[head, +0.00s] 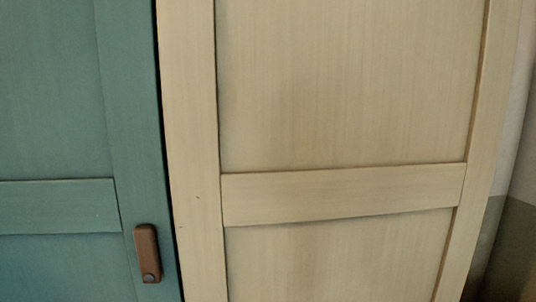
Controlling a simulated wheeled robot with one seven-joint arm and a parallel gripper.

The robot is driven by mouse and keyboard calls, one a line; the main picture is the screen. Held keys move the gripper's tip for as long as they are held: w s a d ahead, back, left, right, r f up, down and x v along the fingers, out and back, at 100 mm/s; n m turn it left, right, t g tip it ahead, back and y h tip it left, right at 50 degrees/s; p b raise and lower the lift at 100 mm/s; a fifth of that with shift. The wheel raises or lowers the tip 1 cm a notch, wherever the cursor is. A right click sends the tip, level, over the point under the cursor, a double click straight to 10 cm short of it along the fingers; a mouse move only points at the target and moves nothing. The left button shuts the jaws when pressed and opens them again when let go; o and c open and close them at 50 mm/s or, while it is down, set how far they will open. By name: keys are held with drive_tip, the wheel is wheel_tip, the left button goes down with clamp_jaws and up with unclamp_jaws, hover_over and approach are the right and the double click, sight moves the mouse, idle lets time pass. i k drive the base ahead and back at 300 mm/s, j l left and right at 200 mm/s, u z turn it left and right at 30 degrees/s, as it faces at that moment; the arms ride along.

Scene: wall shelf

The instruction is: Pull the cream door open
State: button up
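The cream door (345,192) fills the middle and right of the head view. It is a panelled door with a cross rail and side stiles. A narrow dark gap runs along its left edge, beside the teal door. I cannot tell from this view whether it is fully closed. No handle shows on the visible part of the cream door. My gripper is not in view.
A teal door (60,207) stands at the left, with a brown handle (147,253) low near its right edge. A wall (517,200), pale above and grey-green below, shows at the far right. The floor is not clearly visible.

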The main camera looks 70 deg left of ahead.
sight(317, 150)
drive_tip(key=u, duration=1.95)
drive_tip(key=k+j, duration=0.25)
drive_tip(key=k, duration=0.15)
drive_tip(key=k+j, duration=0.3)
drive_tip(key=k, duration=0.15)
drive_tip(key=k+j, duration=0.25)
drive_tip(key=k, duration=0.15)
